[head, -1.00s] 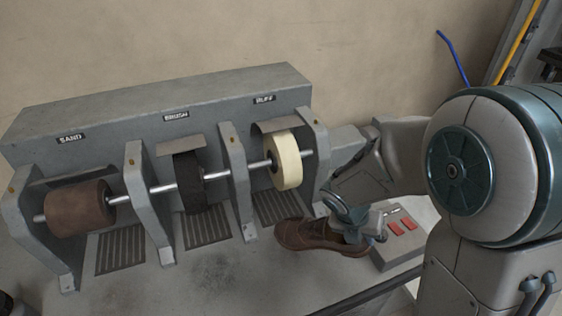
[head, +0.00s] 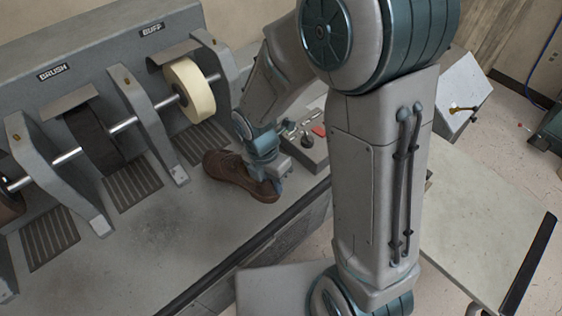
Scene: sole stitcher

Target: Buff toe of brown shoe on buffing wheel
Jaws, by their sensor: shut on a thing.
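The brown shoe (head: 226,168) is at the bench's front edge in the head view, its toe pointing left and back toward the buffing wheel. My gripper (head: 265,178) is shut on the shoe at its heel end; the fingertips are partly hidden. The cream buffing wheel (head: 190,91) sits on the shaft under the BUFF label (head: 152,29), behind and to the left of the shoe. The shoe is apart from the wheel, in front of and below it. I cannot tell whether the sole touches the bench.
The black brush wheel (head: 92,137) is left of the buffing wheel, with a grey upright (head: 148,120) between. A control box (head: 312,150) with a red button stands right of the shoe. The front bench top (head: 190,240) is clear.

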